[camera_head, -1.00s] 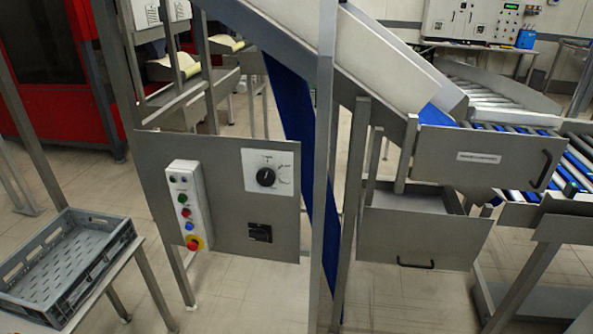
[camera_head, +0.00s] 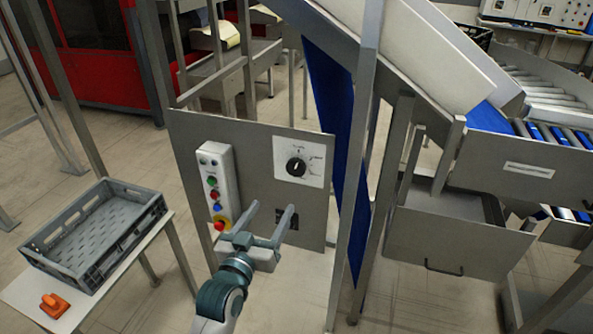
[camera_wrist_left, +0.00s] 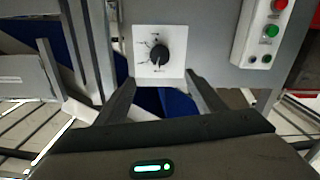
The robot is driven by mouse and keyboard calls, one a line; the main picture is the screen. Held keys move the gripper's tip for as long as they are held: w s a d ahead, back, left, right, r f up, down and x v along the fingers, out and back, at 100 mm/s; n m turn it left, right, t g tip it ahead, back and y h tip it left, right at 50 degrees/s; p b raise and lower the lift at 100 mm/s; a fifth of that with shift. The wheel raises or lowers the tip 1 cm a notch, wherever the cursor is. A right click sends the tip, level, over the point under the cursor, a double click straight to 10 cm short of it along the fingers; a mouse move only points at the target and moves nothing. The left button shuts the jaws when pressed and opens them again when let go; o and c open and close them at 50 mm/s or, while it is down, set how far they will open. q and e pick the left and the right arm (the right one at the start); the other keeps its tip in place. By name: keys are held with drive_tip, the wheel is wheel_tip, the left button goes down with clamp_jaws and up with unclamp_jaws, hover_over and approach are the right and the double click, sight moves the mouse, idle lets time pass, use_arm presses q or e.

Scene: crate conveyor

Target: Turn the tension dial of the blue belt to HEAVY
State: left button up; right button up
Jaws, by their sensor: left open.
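The tension dial (camera_head: 296,167) is a round black knob on a white plate, on the grey control panel (camera_head: 258,165). It also shows in the left wrist view (camera_wrist_left: 159,54), on its white plate ahead of the fingers. The print around it is too small to read. The blue belt (camera_head: 331,105) runs down behind the frame post, right of the panel. My left gripper (camera_head: 272,212) is open and empty, in front of the panel and below the dial, not touching it. The left wrist view shows its two fingers (camera_wrist_left: 158,88) spread apart. My right gripper is not in view.
A button box (camera_head: 214,185) with coloured buttons sits left of the dial. A dark switch is partly hidden behind my left gripper. A grey crate (camera_head: 65,262) and an orange object (camera_head: 54,306) lie on a stand at left. A drawer (camera_head: 440,245) stands at right.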

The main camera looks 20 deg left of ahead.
sight(295, 168)
use_arm(q)
drive_tip(key=shift+w, duration=0.1)
drive_tip(key=w+p, duration=0.1)
drive_tip(key=w, duration=0.4)
drive_tip(key=w+p, duration=0.1)
drive_tip(key=w, duration=0.5)
drive_tip(key=w+p, duration=0.1)
drive_tip(key=w, duration=0.4)
drive_tip(key=shift+w+d, duration=0.25)
drive_tip(key=shift+w, duration=0.35)
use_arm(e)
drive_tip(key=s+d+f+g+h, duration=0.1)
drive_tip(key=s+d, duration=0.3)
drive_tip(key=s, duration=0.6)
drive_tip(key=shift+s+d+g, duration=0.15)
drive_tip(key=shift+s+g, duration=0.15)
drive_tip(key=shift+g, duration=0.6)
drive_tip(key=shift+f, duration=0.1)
use_arm(q)
drive_tip(key=c, duration=1)
drive_tip(key=shift+c, duration=0.3)
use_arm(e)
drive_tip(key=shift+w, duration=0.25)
